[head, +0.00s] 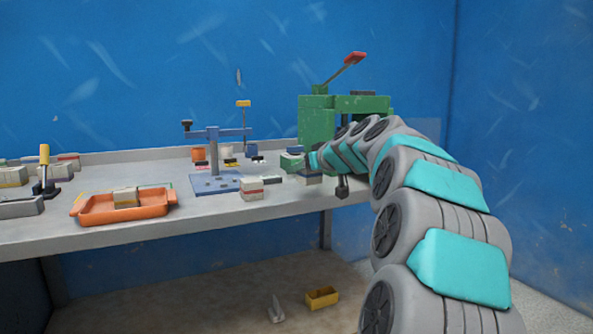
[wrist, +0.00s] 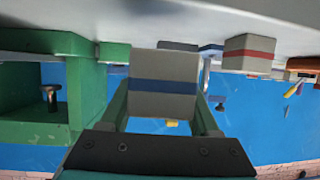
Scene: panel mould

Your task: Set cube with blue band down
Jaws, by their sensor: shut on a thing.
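The cube with the blue band (wrist: 163,85) is pale grey with a blue stripe across its middle. In the wrist view it sits between the two green fingers of my gripper (wrist: 161,108), which is shut on it. The bench surface appears at the top of this view, close to the cube's far end; I cannot tell whether they touch. In the head view my gripper (head: 313,160) is at the bench's right part, in front of the green press (head: 317,120).
A red-banded cube (head: 252,188) stands on the bench (head: 215,211) left of my gripper; it also shows in the wrist view (wrist: 248,52). A blue fixture plate (head: 214,184) and an orange tray (head: 95,213) lie further left. The green press stands close on the right.

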